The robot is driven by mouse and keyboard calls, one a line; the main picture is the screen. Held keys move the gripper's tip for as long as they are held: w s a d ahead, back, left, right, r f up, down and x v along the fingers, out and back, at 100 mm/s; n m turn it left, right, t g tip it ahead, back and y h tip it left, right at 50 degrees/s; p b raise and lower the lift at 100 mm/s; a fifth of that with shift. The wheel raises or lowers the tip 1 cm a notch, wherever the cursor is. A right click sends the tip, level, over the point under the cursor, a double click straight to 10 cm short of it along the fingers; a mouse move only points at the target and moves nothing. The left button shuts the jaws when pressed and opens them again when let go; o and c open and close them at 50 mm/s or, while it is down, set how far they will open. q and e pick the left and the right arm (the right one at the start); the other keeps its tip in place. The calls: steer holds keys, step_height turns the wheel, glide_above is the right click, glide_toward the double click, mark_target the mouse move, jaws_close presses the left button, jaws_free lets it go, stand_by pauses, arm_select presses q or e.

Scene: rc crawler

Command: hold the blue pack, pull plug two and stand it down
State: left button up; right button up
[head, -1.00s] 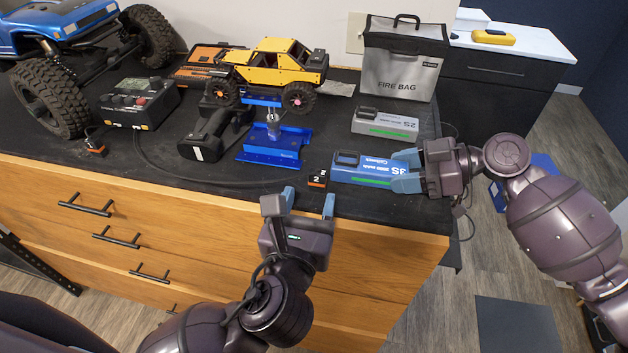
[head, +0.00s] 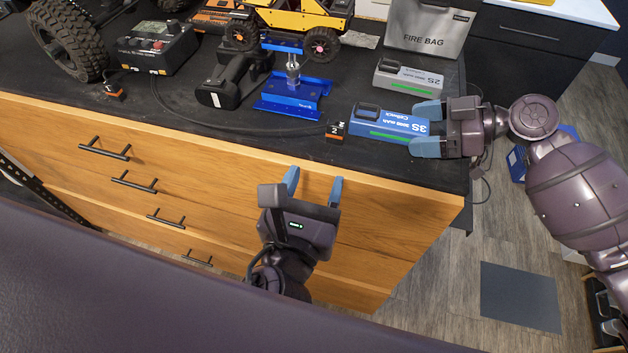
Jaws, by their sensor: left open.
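The blue pack (head: 385,122), marked 3S, lies flat near the front right of the black counter top. My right gripper (head: 427,128) is at its right end, with one finger along each long side, shut on it. Plug two (head: 337,130), a small black and orange block with a 2 on it, sits at the pack's left end; whether it is seated in the pack I cannot tell. My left gripper (head: 314,181) is open and empty, in front of the counter edge, below and a little left of plug two in the picture.
A grey 2S pack (head: 409,76) lies behind the blue pack. A blue stand (head: 292,95), black drill-like tool (head: 231,80), charger box (head: 155,48) and another orange plug (head: 112,91) are further left. A dark cable crosses the counter's front. A fire bag (head: 430,30) stands behind.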

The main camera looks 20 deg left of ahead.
steer(key=v, duration=1.2)
steer(key=shift+d, duration=0.1)
